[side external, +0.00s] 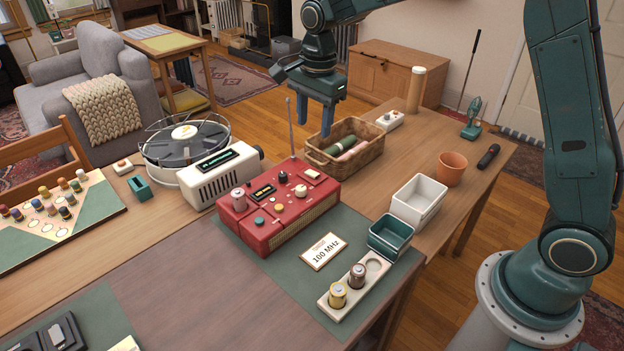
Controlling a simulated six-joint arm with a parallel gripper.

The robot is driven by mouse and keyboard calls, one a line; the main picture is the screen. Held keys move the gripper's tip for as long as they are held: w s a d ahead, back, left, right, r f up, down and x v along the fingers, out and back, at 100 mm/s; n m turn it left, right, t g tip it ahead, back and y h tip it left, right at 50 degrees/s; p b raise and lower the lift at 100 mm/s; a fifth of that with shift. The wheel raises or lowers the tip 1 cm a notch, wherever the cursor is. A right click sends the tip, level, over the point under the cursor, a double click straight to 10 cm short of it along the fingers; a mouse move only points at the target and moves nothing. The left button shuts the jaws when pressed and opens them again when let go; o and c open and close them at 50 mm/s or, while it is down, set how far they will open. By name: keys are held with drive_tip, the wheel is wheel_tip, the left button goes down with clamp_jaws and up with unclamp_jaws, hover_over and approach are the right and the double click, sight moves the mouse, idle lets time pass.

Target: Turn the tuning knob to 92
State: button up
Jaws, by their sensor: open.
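A red radio (318,211) with a raised antenna stands on the green mat. Its top carries a dark display (263,192), a cream knob (301,191), a silver cylindrical knob (238,200), and smaller yellow and green controls. I cannot tell which is the tuning knob, and the display reading is too small to make out. A card (323,251) in front of the radio reads "100 MHz". My gripper (315,120) is open and empty, with its blue fingers pointing down. It is up in the air behind the radio, near the wicker basket in the picture, touching nothing.
A wicker basket (372,165) with rolled cloths stands behind the radio. A cream device (218,174) is close on the left. White (419,204) and green (388,238) bins and a battery holder (348,305) are at the right. The front tabletop is mostly clear.

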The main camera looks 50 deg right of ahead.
sight(301, 187)
drive_tip(key=w+f+m, duration=0.2)
drive_tip(key=w+f, duration=0.1)
drive_tip(key=f, duration=0.2)
drive_tip(key=shift+w+a+f+m+g, duration=0.2)
drive_tip(key=shift+w+a+m+g, duration=0.15)
drive_tip(key=shift+m+g, duration=0.05)
wheel_tip(301, 187, down, 14)
drive_tip(key=shift+r, duration=0.1)
idle(0.5)
drive_tip(key=shift+c, duration=0.2)
drive_tip(key=c, duration=1)
